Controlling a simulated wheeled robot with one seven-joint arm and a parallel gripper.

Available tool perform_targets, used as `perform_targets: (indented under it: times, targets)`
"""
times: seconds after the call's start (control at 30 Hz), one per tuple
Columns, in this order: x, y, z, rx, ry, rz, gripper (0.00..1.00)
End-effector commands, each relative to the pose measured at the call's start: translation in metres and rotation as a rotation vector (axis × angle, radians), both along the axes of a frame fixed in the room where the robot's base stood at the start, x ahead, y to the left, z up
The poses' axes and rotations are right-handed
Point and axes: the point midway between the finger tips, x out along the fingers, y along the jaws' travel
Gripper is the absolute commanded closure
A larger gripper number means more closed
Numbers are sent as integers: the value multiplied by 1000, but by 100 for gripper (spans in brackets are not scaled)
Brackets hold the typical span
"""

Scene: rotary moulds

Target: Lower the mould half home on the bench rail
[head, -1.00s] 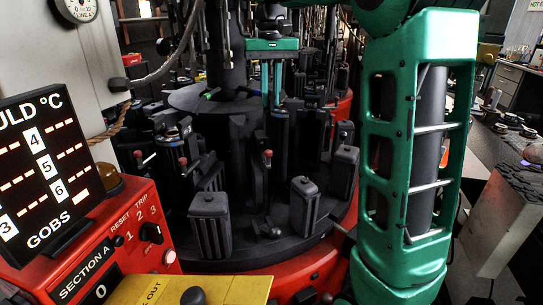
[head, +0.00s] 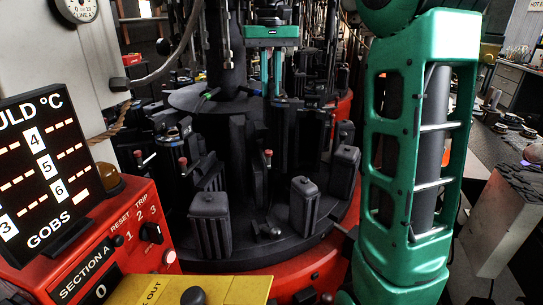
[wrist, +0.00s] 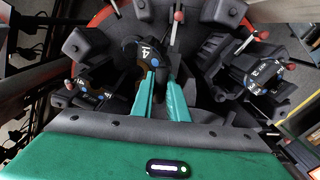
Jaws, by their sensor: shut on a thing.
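My gripper (head: 272,92) is over the rotary mould machine in the head view, its teal fingers pointing down. In the wrist view, my gripper (wrist: 163,72) has its two green fingers close together at a dark mould half (wrist: 141,52) marked 4 with a blue dot. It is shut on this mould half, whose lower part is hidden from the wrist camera. In the head view the held piece does not stand out from the dark moulds behind it. I cannot make out the bench rail in either view.
Other dark mould blocks (head: 209,222) stand around the red-rimmed turntable (head: 325,258). Red-knobbed levers (wrist: 179,17) rise close to the gripper. A red control box (head: 125,240) is at front left. A cluttered bench (head: 508,142) is at the right.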

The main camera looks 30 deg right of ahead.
Motion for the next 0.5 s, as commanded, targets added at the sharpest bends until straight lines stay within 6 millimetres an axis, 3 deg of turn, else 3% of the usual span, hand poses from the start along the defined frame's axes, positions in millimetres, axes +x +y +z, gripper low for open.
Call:
perform_targets:
  times: [0.5]
  targets:
    - [1,0,19,-3,-8,0,100]
